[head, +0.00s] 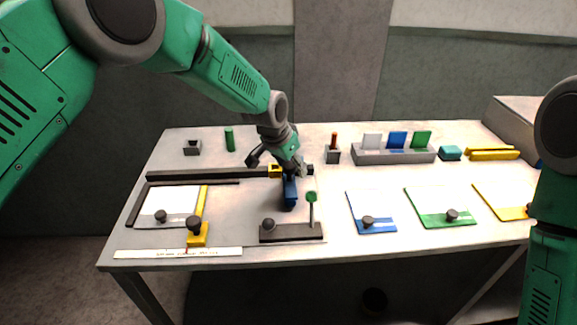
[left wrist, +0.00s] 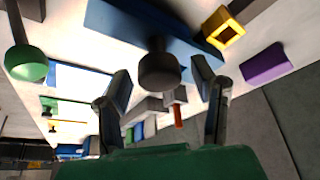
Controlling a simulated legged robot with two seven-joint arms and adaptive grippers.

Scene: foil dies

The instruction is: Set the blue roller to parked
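A long blue piece (head: 290,192), apparently the blue roller, lies on the table below my left gripper (head: 280,164) in the head view. It also shows as a blue bar (left wrist: 185,38) across the top of the left wrist view. A dark round knob (left wrist: 158,70) stands out from it. The two fingers of my left gripper (left wrist: 161,80) are spread, one on each side of the knob, with visible gaps. The gripper hides part of the blue piece in the head view. My right gripper is out of view; only part of that arm shows.
A dark rail (head: 200,174) with a yellow block (head: 275,171) runs behind the blue piece. A dark base (head: 290,233) with a green-topped post (head: 312,196) stands just in front. Blue (head: 372,223) and green (head: 440,207) knobbed plates lie to the right. A grey rack (head: 390,154) stands behind.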

